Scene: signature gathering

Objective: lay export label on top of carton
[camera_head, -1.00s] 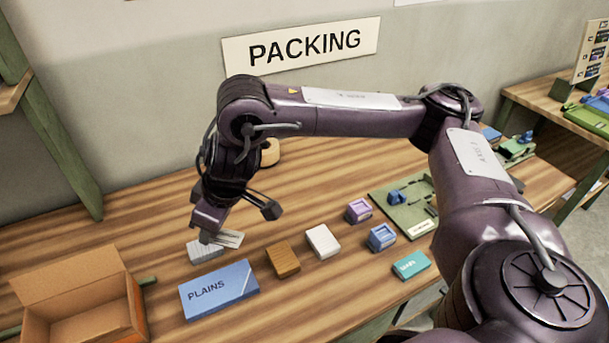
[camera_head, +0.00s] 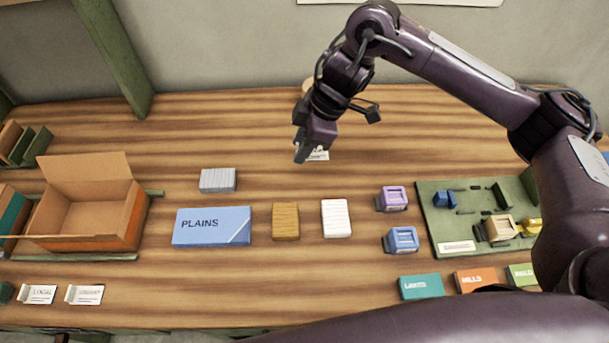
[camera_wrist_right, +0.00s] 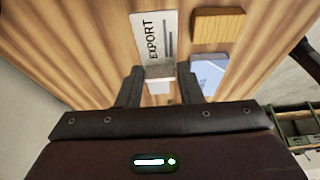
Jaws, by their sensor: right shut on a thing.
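The export label (camera_wrist_right: 150,42) is a pale card marked EXPORT, held at one end between the fingers of my right gripper (camera_wrist_right: 160,84) in the right wrist view. In the head view the label (camera_head: 318,155) is a small white strip, mostly hidden behind my right gripper (camera_head: 303,152), above the table's back middle. The carton (camera_head: 128,217) is an open brown box with an orange side, standing at the left with its back flap raised. My right gripper is well to the right of the carton. My left gripper is not in view.
LOCAL (camera_head: 40,294) and another label (camera_head: 85,294) lie front left. Purple (camera_head: 393,198) and blue (camera_head: 402,240) stamps stand right.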

